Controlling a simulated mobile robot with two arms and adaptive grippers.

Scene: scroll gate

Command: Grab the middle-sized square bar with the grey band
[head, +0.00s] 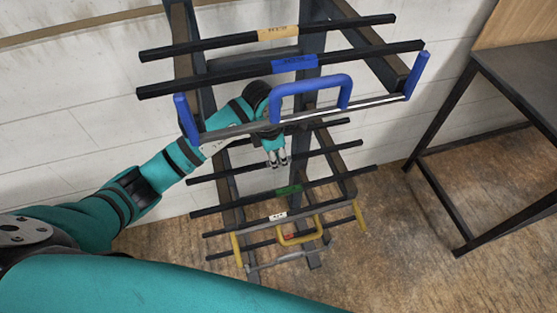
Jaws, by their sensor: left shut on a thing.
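Several dark square bars lie across a dark metal rack, in upper and lower groups. My left gripper (277,162) reaches in from the left, behind the blue-handled gate. Its narrow fingers are shut on a dark bar (330,150) in the middle of the rack, near that bar's centre. The fingers cover the spot where a band would be, so I cannot see a grey band. The bar still lies roughly level across the rack. My right gripper is not in view.
A gate with a blue handle (310,89) crosses in front of the upper rack. Bars with a yellow band (278,33) and a blue band (295,63) are above. Green-banded (288,190) and white-banded (278,215) bars and a yellow-handled gate (299,239) are below. A table (520,75) stands right.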

